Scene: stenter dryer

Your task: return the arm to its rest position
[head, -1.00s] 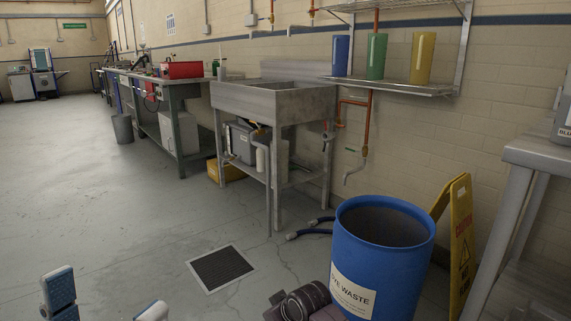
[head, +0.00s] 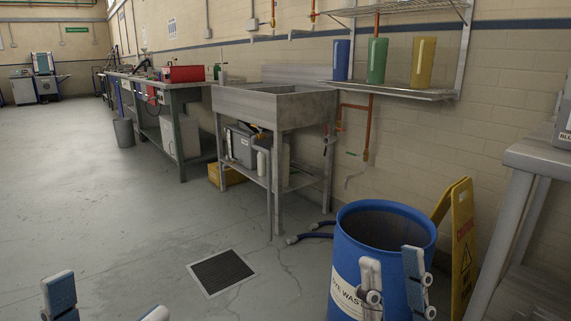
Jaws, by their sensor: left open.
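My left gripper (head: 107,294) is at the bottom left edge of the head view, with only its fingertips showing. The two fingers are wide apart with bare floor between them. My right gripper (head: 391,260) is at the lower right, in front of the blue waste barrel (head: 348,245) in the picture. Its two fingers stand apart and nothing shows between them but the barrel behind. I cannot tell how near it is to the barrel. Both arms are mostly below the picture.
A yellow caution sign (head: 462,235) leans behind the barrel. A grey metal table (head: 530,160) stands at the right edge. A sink (head: 270,105) on legs and a long bench (head: 180,86) line the wall.

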